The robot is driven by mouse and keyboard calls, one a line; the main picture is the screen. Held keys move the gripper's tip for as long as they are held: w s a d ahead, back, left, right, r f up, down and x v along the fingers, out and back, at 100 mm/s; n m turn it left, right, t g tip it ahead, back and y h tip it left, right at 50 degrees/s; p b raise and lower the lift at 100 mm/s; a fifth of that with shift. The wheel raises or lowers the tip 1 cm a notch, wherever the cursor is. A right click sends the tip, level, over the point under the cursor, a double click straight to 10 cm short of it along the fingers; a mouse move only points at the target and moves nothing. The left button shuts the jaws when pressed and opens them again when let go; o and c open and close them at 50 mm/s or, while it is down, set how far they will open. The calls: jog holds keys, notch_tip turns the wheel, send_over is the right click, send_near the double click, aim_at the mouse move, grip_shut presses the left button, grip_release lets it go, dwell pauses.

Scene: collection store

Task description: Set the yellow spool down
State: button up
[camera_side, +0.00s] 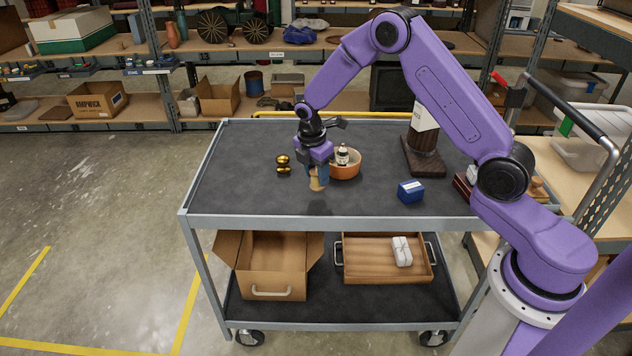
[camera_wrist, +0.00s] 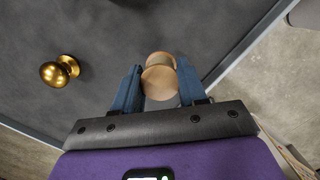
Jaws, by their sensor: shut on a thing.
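My gripper (camera_side: 318,173) hangs over the front middle of the cart's dark top (camera_side: 240,185). Its blue fingers are shut on the spool (camera_side: 317,185), which looks tan and wood-coloured; no clear yellow shows. The spool's lower end sticks out below the fingers, and a shadow lies on the cart top below it, apart from it. In the wrist view the round, pale ends of the spool (camera_wrist: 160,80) show between the two fingertips (camera_wrist: 160,90). The fingers hide part of its middle in the side view.
An orange bowl (camera_side: 348,172) with a small bottle (camera_side: 342,156) stands just behind and right of the spool. A brass knob (camera_side: 283,169) is at left, a blue box (camera_side: 411,191) at right, a dark wooden stand (camera_side: 424,160) behind it. The cart top's left and front are clear.

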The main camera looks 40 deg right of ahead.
aim_at(316, 182)
jog(key=shift+w+f, duration=0.15)
jog(key=shift+f, duration=0.75)
jog(key=shift+w+f, duration=0.1)
jog(key=shift+f, duration=0.8)
jog(key=o, duration=1)
jog(key=shift+f, duration=0.1)
jog(key=shift+o, duration=0.2)
jog(key=r, duration=0.4)
jog(key=a+r, duration=0.1)
jog(key=r, duration=0.3)
jog(key=a+r, duration=0.1)
jog(key=r, duration=0.3)
jog(key=shift+s+r, duration=0.1)
